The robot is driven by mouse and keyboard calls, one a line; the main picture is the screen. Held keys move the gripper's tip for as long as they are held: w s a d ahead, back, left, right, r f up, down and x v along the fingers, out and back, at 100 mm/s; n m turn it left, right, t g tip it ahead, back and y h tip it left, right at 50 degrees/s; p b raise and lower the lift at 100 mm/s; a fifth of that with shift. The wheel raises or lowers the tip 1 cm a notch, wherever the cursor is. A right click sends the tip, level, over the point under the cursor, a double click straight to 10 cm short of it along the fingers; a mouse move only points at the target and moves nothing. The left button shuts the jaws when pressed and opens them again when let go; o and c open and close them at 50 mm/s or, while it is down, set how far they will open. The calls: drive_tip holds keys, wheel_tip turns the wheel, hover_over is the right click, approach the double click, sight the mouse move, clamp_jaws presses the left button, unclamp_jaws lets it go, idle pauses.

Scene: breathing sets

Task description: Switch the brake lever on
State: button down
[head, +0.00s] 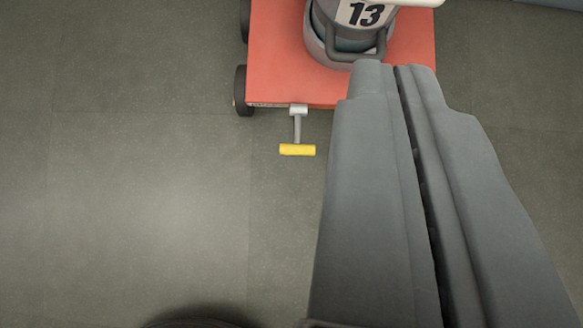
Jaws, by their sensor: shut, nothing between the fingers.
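The brake lever (297,149) has a yellow bar at the end of a short grey stem. It sticks out from the near edge of a red cart (290,85), left of my gripper. My gripper (394,68) is shut and empty. Its grey fingers reach up the right half of the head view, and their tips overlap the cart in the picture. The lever is apart from the fingers in the picture. I cannot tell the height between the fingertips and the cart.
A grey cylinder marked 13 (365,15) with a dark handle stands on the cart. Black wheels (243,90) show on the cart's left side. The grey floor (130,200) is clear to the left and in front of the lever.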

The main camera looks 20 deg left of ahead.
wheel_tip(320, 180, down, 22)
drive_tip(key=s+g+y, duration=0.1)
drive_tip(key=s+g, duration=0.1)
drive_tip(key=s, duration=0.1)
drive_tip(key=shift+a+g, duration=0.4)
hover_over(297, 154)
drive_tip(key=f, duration=0.8)
drive_tip(key=shift+w+f, duration=0.15)
drive_tip(key=shift+w, duration=0.05)
drive_tip(key=shift+s+f, duration=0.2)
drive_tip(key=shift+f, duration=0.75)
drive_tip(key=shift+s+d+f, duration=0.1)
drive_tip(key=shift+f, duration=0.85)
drive_tip(key=shift+s, duration=0.1)
